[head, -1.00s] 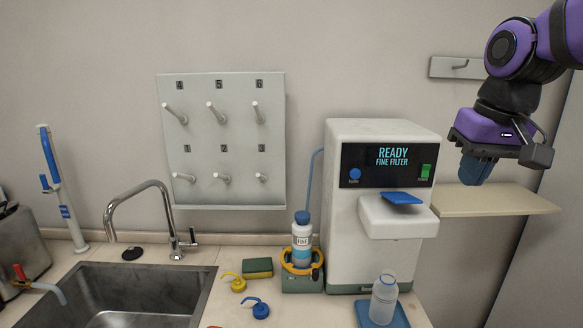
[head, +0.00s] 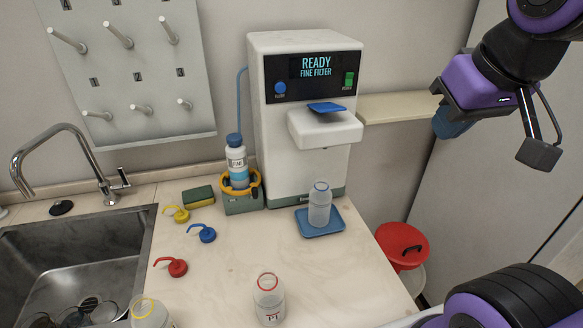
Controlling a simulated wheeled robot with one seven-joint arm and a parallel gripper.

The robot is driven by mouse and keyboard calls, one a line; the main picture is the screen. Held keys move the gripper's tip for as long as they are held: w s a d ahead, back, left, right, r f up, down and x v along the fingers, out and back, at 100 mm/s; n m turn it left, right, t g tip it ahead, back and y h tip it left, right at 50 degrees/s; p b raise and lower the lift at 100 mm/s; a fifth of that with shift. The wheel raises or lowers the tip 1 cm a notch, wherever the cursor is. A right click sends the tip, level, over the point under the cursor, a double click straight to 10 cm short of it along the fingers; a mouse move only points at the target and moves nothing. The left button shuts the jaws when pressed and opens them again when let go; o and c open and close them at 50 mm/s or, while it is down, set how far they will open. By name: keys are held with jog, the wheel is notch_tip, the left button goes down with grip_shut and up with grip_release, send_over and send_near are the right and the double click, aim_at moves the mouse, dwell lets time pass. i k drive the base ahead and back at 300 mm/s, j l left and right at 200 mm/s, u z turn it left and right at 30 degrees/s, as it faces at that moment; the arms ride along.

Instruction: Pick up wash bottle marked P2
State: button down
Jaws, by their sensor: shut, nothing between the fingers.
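Three clear, uncapped bottles are in view, and I cannot read P2 on any of them. One with a blue neck ring (head: 319,207) stands upright on a blue tray in front of the white machine. One with a red neck ring (head: 270,302) stands at the counter's front; its red label marking is too small to read surely. One with a yellow neck ring (head: 152,314) is cut off by the bottom edge, by the sink. My gripper (head: 450,124) is shut and empty, high at the right, well away from all the bottles.
Yellow (head: 177,214), blue (head: 203,233) and red (head: 172,266) spouted caps lie on the counter. A white-and-blue bottle (head: 237,163) stands in a holder beside the machine (head: 281,150). The sink (head: 85,255) is left, a red bin (head: 402,246) right. The counter's middle is clear.

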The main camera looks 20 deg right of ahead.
aim_at(319, 198)
jog(key=k+l+u, duration=0.15)
jog(key=l+u, duration=0.25)
jog(key=k+l+u, duration=0.15)
jog(key=l+u, duration=0.2)
jog(key=k+l+u, duration=0.25)
jog(key=u, duration=0.15)
jog(key=l, duration=0.1)
